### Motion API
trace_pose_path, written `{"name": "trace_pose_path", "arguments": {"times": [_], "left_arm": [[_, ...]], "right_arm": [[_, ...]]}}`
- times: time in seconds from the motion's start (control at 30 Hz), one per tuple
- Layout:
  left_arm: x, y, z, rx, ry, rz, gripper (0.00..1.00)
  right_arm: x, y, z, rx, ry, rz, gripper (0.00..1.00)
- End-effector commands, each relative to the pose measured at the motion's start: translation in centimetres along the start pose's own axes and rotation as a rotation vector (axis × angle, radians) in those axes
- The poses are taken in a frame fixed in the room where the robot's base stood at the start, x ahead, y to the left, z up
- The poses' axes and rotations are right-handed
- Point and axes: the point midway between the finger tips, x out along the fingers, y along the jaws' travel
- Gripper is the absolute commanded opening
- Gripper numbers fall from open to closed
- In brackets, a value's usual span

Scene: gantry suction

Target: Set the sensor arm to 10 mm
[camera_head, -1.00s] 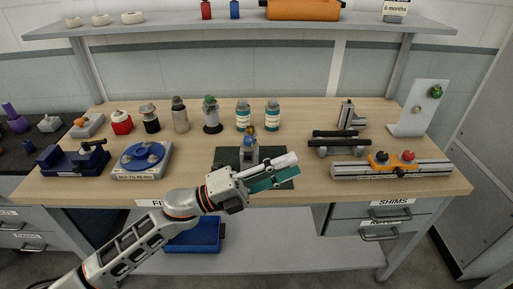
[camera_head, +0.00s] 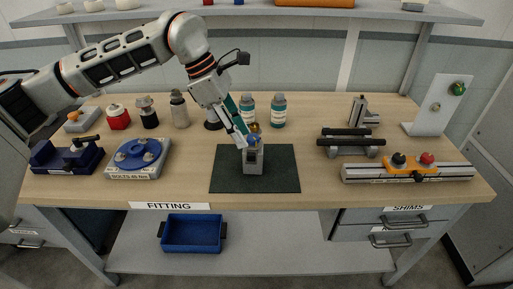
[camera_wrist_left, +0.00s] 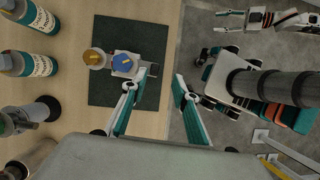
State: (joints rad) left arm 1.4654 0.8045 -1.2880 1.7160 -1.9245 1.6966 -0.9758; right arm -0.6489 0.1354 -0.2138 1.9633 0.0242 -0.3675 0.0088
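A small grey fixture (camera_head: 253,162) with a blue knob and a brass knob on top stands upright on the dark green mat (camera_head: 285,178). I cannot read any scale or setting on it. In the left wrist view the blue knob (camera_wrist_left: 122,63) lies left of my fingers, with the brass knob (camera_wrist_left: 94,57) further left. My left gripper (camera_head: 242,138) points down close to the fixture's top; contact cannot be told. Its two fingers (camera_wrist_left: 166,82) are spread with nothing between them. My right gripper (camera_wrist_left: 221,20) shows small in the left wrist view, its fingers apart and empty.
Teal-labelled bottles (camera_head: 278,110) stand just behind the mat.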

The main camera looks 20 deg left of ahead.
Motion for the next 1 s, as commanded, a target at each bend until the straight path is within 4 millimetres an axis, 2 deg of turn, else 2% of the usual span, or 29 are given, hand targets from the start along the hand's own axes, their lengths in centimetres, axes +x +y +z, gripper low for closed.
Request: {"name": "trace_pose_path", "arguments": {"times": [0.07, 0.17, 0.5, 0.7, 1.0], "left_arm": [[-0.7, 0.5, -0.7, 0.0, 0.025, 0.019, 0.29], [-0.3, 0.7, -1.0, 0.0, 0.035, 0.023, 0.29], [4.6, 0.7, -1.0, 0.0, 0.032, 0.02, 0.29], [6.5, 0.8, -1.0, 0.0, 0.031, 0.022, 0.29], [7.0, 0.8, -1.1, 0.0, 0.031, 0.023, 0.29]], "right_arm": [[0.0, 0.1, -0.2, -0.001, 0.004, 0.0, 0.4], [0.0, 0.1, -0.3, -0.002, 0.006, 0.001, 0.4], [-0.2, 0.2, -0.3, -0.005, 0.001, 0.0, 0.4], [-0.3, 0.2, -0.2, -0.005, -0.004, 0.0, 0.4], [-0.3, 0.2, -0.1, -0.005, -0.005, 0.001, 0.4]]}}
